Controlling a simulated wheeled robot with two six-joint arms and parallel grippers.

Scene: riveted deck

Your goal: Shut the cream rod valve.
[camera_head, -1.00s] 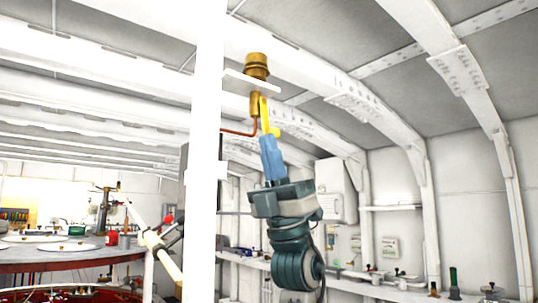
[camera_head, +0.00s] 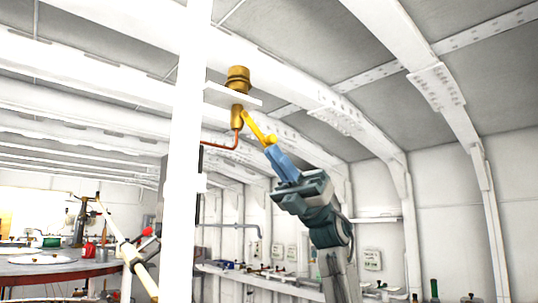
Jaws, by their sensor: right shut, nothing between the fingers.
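A brass valve (camera_head: 237,80) sits on a white bracket (camera_head: 222,95) fixed to a white upright post. Its yellow lever (camera_head: 256,127) slants down and right from the brass body. My right gripper (camera_head: 272,151) is shut and empty, its blue fingertips at the lever's lower end. They look in contact with it, though depth is hard to judge. A cream rod (camera_head: 145,276) slants at the lower left, near a red knob (camera_head: 148,232). I cannot tell whether the rod belongs to a valve. My left gripper is not in view.
The white post (camera_head: 187,160) stands just left of the valve. A copper pipe (camera_head: 220,146) bends away below it. Riveted ceiling ribs (camera_head: 440,90) run overhead. A round table (camera_head: 60,268) and a cluttered bench (camera_head: 275,278) are farther back.

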